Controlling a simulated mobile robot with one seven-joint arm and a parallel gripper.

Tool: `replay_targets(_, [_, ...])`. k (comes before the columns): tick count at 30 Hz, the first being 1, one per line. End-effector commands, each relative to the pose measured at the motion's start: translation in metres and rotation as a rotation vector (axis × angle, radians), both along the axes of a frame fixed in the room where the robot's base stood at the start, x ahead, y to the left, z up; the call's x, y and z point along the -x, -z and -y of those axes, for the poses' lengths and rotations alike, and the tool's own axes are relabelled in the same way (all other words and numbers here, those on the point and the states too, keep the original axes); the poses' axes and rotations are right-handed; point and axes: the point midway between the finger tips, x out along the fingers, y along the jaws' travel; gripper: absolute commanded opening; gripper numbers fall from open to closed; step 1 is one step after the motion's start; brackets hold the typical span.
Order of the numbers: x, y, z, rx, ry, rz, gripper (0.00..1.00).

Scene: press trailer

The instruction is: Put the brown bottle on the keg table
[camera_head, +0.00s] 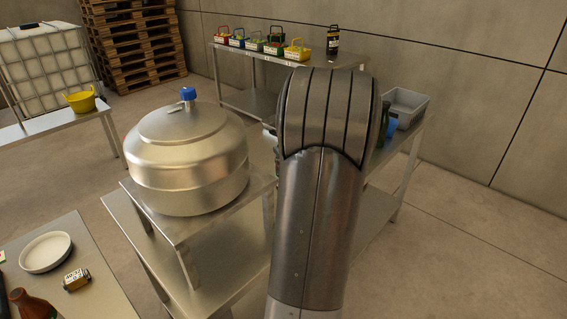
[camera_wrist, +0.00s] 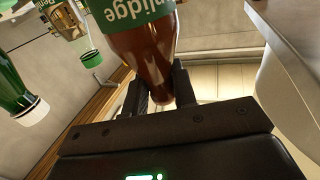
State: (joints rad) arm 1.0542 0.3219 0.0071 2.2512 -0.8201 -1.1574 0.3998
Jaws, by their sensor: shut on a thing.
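The brown bottle (camera_wrist: 145,50) with a green label fills the top middle of the wrist view. My gripper (camera_wrist: 157,92) is shut on it, with the bottle's narrower end between the two dark fingers. The head view does not show the gripper or the brown bottle clearly; my arm covers the middle of that view. The keg table (camera_head: 262,184) stands left of my arm in the head view. A large metal keg (camera_head: 190,165) with a blue cap takes up most of its top, leaving a narrow bare strip at the right and front edges.
A green bottle (camera_wrist: 18,95) with a white cap and a clear bottle (camera_wrist: 72,28) show left in the wrist view. A grey bin (camera_head: 405,106) is right of my arm. A plate (camera_head: 46,252) lies front left.

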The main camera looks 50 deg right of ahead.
Motion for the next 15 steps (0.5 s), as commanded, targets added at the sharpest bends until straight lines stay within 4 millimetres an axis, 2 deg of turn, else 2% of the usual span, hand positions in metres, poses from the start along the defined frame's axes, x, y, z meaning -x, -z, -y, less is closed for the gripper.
replay_targets(5, [-0.007, 0.006, -0.001, 0.001, 0.001, 0.002, 0.00])
replay_targets(15, [-0.006, 0.043, -0.001, 0.000, 0.001, 0.001, 0.00])
